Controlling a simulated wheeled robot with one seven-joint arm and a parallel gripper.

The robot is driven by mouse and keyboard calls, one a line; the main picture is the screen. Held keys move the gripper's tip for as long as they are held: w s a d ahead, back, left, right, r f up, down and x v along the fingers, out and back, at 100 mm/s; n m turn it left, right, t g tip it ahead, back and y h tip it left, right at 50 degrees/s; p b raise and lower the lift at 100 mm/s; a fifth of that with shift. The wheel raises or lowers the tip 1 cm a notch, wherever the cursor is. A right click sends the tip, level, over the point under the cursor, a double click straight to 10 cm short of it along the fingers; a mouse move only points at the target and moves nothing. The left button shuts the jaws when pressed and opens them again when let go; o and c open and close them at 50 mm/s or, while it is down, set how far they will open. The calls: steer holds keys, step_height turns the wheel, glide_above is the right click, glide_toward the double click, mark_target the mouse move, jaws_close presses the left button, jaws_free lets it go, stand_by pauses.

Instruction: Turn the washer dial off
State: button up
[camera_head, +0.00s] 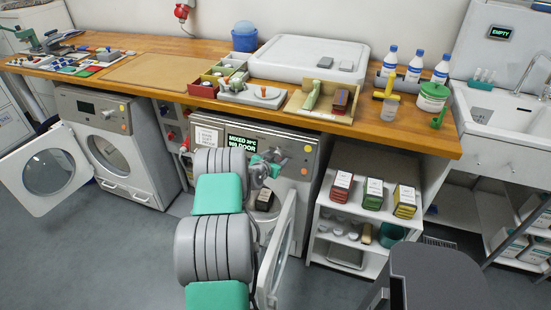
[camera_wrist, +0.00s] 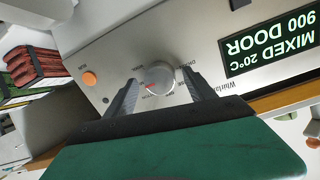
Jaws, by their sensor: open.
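The washer (camera_head: 305,165) stands under the counter with its round door (camera_head: 283,245) swung open. Its display (camera_head: 241,144) is lit and reads MIXED 20°C 900 DOOR; the display also shows upside down in the wrist view (camera_wrist: 270,45). The round grey dial (camera_wrist: 158,77) has a red mark pointing to the lower left in the wrist view; the small labels around it are too small to read surely. My gripper (camera_wrist: 161,82) is open, with one finger on each side of the dial. Contact cannot be told. In the head view my gripper (camera_head: 268,164) is at the panel and hides the dial.
An orange button (camera_wrist: 89,78) sits on the panel beside the dial. A second machine (camera_head: 125,135) with its door open stands at left. A shelf (camera_head: 350,218) with coloured boxes stands right of the washer. The wooden counter (camera_head: 400,128) overhangs the panel. A dark stool (camera_head: 430,280) stands front right.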

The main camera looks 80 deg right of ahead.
steer(key=c, duration=1.4)
